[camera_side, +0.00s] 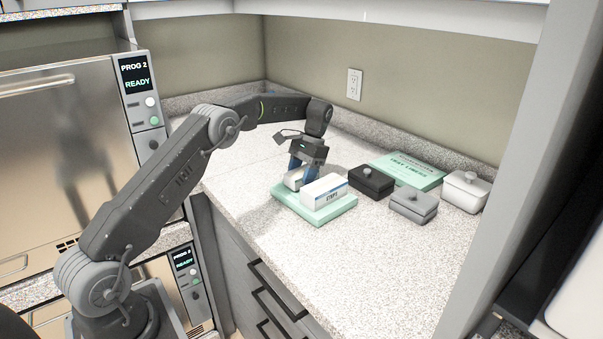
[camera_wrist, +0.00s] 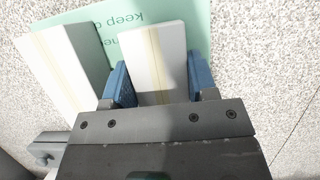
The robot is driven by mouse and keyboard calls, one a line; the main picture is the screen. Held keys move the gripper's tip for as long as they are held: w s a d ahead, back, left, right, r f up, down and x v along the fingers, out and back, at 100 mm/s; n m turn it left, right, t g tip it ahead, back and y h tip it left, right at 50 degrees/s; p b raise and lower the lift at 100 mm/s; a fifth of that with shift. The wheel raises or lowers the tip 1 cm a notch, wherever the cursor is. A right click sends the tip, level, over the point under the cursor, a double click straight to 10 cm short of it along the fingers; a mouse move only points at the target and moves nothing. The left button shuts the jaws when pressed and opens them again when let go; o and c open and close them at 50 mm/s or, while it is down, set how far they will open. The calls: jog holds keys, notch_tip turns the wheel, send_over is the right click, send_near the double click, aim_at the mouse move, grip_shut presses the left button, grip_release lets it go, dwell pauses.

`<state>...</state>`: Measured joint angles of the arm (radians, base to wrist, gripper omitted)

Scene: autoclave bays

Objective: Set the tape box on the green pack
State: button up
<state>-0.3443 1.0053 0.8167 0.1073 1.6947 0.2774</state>
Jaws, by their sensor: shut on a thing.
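A pale green pack (camera_side: 318,221) lies flat on the counter. It also shows in the wrist view (camera_wrist: 203,30), with upside-down print partly covered. My gripper (camera_side: 297,170) points down over its back left part. In the wrist view my gripper (camera_wrist: 162,85) has its blue fingers shut on a white box with a tan stripe (camera_wrist: 153,50), apparently the tape box, which shows partly in the side view (camera_side: 291,181). The box is at the pack's surface or just above it; I cannot tell whether it touches.
A white labelled box (camera_side: 324,192) sits on the same pack beside the held box, with a narrow gap. Behind are a black lidded box (camera_side: 371,181), a grey one (camera_side: 414,204), a white one (camera_side: 465,191) and a green tray-liner pack (camera_side: 408,169). The front counter is clear.

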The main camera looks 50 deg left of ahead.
jog(key=shift+f, duration=0.35)
jog(key=o, duration=1)
jog(key=shift+r, duration=3.5)
jog(key=shift+r, duration=0.1)
